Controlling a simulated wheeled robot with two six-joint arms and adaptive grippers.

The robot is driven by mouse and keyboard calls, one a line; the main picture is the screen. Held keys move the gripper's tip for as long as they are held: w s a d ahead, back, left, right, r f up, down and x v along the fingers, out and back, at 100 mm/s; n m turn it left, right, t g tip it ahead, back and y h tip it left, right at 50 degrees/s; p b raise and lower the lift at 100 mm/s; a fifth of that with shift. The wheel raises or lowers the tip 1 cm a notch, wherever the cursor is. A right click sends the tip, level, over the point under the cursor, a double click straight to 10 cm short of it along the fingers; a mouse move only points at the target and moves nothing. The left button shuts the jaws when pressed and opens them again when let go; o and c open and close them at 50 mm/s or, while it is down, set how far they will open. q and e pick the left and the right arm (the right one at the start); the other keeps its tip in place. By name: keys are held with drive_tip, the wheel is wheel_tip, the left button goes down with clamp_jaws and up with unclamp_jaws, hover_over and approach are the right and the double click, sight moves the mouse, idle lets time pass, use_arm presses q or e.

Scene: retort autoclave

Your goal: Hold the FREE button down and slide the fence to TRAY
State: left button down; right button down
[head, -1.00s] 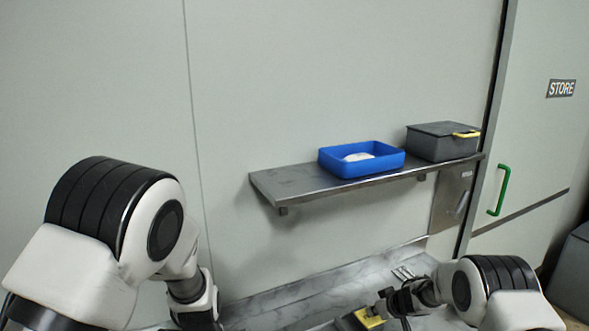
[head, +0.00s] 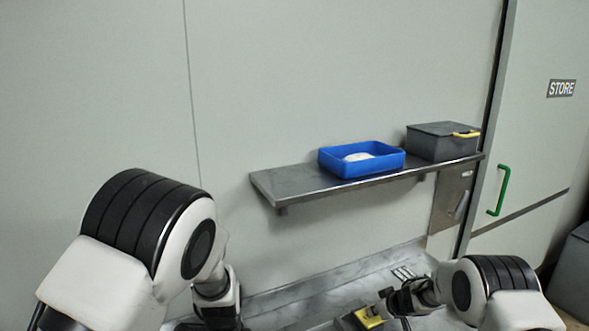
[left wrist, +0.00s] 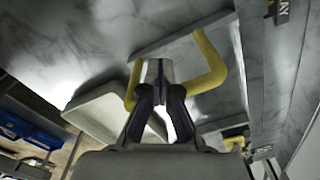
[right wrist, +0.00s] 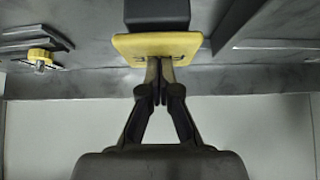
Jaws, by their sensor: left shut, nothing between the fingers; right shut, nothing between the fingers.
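A yellow U-shaped handle (left wrist: 214,66) stands on a grey plate in the left wrist view. My left gripper (left wrist: 160,68) is shut and empty, with its fingertips at the handle and covering part of it; I cannot tell whether they touch. The end of a label reading "AY" (left wrist: 284,8) shows at the top right. In the right wrist view my right gripper (right wrist: 159,66) is shut and empty, its tips at the edge of a yellow plate (right wrist: 187,46) under a dark block (right wrist: 157,14). Contact is unclear. No FREE lettering is readable. The left fingers are out of the head view.
A steel shelf (head: 290,184) on the wall holds a blue tray (head: 340,169) with a white item and a grey box (head: 432,146). A door marked STORE (head: 561,88) with a green handle (head: 500,190) is at right. A yellow knob (right wrist: 40,56) sits at left in the right wrist view.

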drive_tip(key=shift+s+f, duration=0.1)
use_arm(q)
drive_tip(key=shift+s+a, duration=0.4)
drive_tip(key=shift+a, duration=0.4)
